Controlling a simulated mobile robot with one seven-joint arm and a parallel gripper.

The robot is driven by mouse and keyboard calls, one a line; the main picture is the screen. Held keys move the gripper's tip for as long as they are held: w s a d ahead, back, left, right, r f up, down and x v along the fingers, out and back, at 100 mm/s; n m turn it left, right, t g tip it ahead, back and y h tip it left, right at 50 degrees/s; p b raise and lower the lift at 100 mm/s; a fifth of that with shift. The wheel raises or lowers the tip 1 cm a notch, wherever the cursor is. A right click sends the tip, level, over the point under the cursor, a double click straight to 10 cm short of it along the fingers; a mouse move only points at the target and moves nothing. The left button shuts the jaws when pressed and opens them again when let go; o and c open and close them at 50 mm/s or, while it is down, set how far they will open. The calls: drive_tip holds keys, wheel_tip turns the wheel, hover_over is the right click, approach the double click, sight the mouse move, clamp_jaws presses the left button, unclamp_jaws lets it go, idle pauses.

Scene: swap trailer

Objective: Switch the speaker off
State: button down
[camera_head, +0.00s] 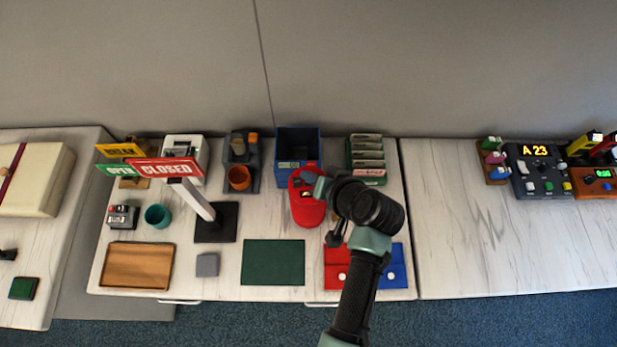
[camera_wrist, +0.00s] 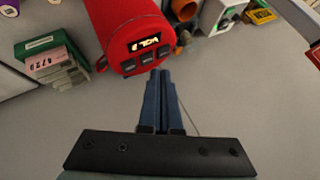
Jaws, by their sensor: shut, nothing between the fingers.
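The speaker is a red cylinder (camera_head: 306,208) on the middle table, in front of a blue bin. In the wrist view the speaker (camera_wrist: 118,22) shows its end face, with a small lit display (camera_wrist: 145,42) whose characters appear upside down and are hard to read. Several dark buttons (camera_wrist: 146,59) sit in a row beside the display. My gripper (camera_wrist: 160,76) is shut and empty, its fingertips close to the button row; I cannot tell if they touch. In the head view my gripper (camera_head: 312,180) is over the speaker and partly hides it.
A blue bin (camera_head: 298,148) and a green card rack (camera_head: 367,158) stand behind the speaker. A sign (camera_head: 165,168) on a post rises to the left. A green mat (camera_head: 273,262) and red and blue folders (camera_head: 393,268) lie in front. The right table (camera_head: 480,240) is mostly clear.

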drive_tip(key=shift+f, duration=0.1)
drive_tip(key=shift+f+b, duration=0.3)
drive_tip(key=shift+f, duration=0.05)
drive_tip(key=shift+f, duration=0.35)
idle(0.7)
idle(0.3)
drive_tip(key=shift+r+p, duration=0.5)
drive_tip(key=shift+r, duration=0.3)
wheel_tip(320, 180, up, 5)
drive_tip(key=p, duration=0.4)
drive_tip(key=shift+p, duration=0.35)
idle(0.4)
